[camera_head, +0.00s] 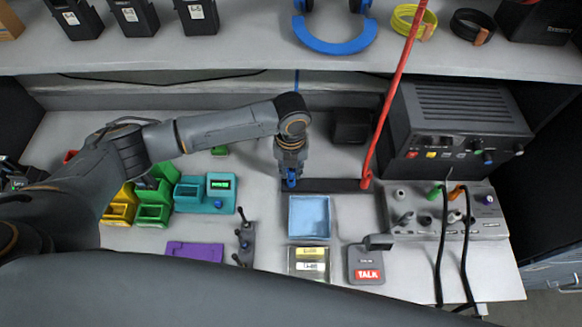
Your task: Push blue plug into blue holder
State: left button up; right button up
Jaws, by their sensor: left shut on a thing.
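My left gripper (290,170) points down at the left end of a dark bar on the desk. It is shut on a small blue piece (291,182), which I take to be the blue plug. The piece is at or just above the bar's left end. I cannot tell whether it touches the bar or how deep it sits. No separate blue holder shows clearly there; the gripper and plug may hide it. My right gripper is not in view.
The dark bar (330,186) has a red cable (392,95) rising from its right end. A light-blue tray (309,217) lies in front. A black radio unit (455,120) and a grey connector panel (445,211) stand right. Teal bins (205,195) are left.

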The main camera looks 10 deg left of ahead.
pick_arm(q)
jog(key=shift+f, duration=0.1)
dwell(0.3)
jog(key=shift+p, duration=0.35)
jog(key=shift+f, duration=0.5)
dwell(0.4)
jog(key=shift+f, duration=0.65)
dwell(1.0)
jog(key=o, duration=1)
jog(key=shift+r, duration=0.1)
notch_tip(320, 180, up, 8)
jog(key=p, duration=0.7)
